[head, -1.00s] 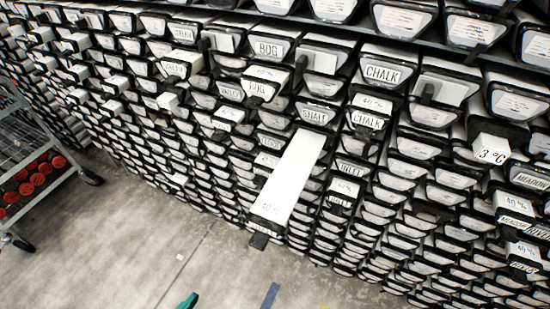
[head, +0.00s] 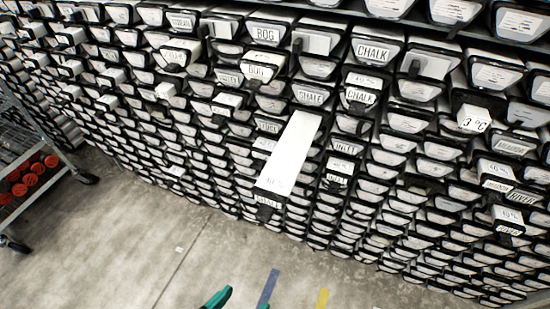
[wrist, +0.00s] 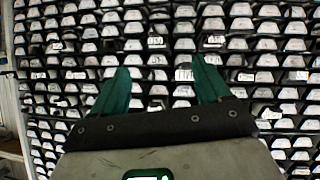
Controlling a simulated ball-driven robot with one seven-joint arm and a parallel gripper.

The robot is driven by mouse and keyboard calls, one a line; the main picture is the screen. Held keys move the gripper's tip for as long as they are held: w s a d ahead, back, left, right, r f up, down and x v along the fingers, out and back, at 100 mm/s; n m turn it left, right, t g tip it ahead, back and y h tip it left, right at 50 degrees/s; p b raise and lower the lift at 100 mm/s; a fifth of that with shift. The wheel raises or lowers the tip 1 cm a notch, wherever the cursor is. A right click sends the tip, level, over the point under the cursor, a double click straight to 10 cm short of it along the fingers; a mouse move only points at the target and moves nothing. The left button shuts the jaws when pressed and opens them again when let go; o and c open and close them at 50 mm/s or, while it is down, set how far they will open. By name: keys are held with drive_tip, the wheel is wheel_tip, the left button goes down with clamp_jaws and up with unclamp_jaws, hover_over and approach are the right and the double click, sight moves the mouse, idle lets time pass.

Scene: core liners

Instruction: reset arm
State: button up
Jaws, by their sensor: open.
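My gripper (wrist: 158,85) shows in the wrist view with its two green fingers spread wide apart and nothing between them. It faces the wall of core liners from a distance. In the head view, only the green fingertips of my gripper (head: 233,302) show at the bottom edge, above the concrete floor and in front of the rack. The rest of the arm is out of that view.
A rack of black-rimmed core liners (head: 372,50) with white end labels fills the wall. One long white liner (head: 288,153) juts out far from it. A wire cart (head: 38,170) holding red-capped items stands at left. The floor (head: 130,240) is clear, with blue tape (head: 268,287) and yellow tape (head: 322,298).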

drive_tip(key=w+d+f+g+b, duration=0.1)
drive_tip(key=d+f+g, duration=0.3)
drive_tip(key=d, duration=0.5)
drive_tip(key=w+d+f+g+b, duration=0.1)
drive_tip(key=d+f+g, duration=0.1)
drive_tip(key=d+f, duration=0.5)
drive_tip(key=s+d+f+n+g+y+b, duration=0.1)
drive_tip(key=s+d+y, duration=0.1)
drive_tip(key=s+d, duration=0.3)
drive_tip(key=s+d+f+n+g+y+b, duration=0.1)
drive_tip(key=s+d, duration=0.4)
drive_tip(key=d, duration=0.8)
drive_tip(key=shift+s+d+n+g+y, duration=0.2)
drive_tip(key=shift+n+g+y, duration=0.3)
drive_tip(key=shift+y, duration=0.7)
